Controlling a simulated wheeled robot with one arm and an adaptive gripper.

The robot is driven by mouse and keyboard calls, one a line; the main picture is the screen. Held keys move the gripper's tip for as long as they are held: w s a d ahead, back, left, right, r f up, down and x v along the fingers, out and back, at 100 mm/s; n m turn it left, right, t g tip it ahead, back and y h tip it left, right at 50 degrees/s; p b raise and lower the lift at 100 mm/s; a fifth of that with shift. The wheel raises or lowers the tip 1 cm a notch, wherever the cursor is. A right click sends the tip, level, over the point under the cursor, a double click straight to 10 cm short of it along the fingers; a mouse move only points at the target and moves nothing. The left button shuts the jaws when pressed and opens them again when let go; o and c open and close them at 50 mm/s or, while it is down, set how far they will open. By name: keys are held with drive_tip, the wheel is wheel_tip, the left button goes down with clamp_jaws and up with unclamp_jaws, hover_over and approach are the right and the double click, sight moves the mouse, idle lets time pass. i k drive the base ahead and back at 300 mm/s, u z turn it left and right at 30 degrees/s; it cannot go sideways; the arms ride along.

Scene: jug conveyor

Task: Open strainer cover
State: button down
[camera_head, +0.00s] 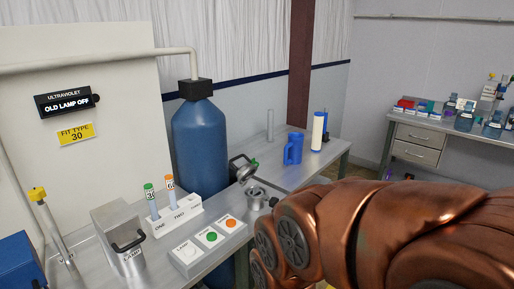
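A small metal fitting, which looks like the strainer, stands on the steel bench in front of the blue tank. Its round, open-topped cup (257,196) sits low on the bench. A round metal piece with a dark rim, which looks like its cover (242,168), stands tilted up behind and to the left of the cup. My copper-coloured arm crosses the lower right and ends close to the right of the cup. My gripper's fingers do not show, so I cannot tell whether they touch anything.
A button box (208,243) and a vial rack (174,217) stand left of the cup. A handled metal box (119,240) is farther left. The blue tank (201,140) rises behind. A blue jug (293,148) and a white-and-blue cylinder (317,132) stand farther back.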

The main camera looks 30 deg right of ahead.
sight(247, 170)
drive_tip(key=u, duration=0.15)
drive_tip(key=i, duration=1.05)
drive_tip(key=u, duration=0.45)
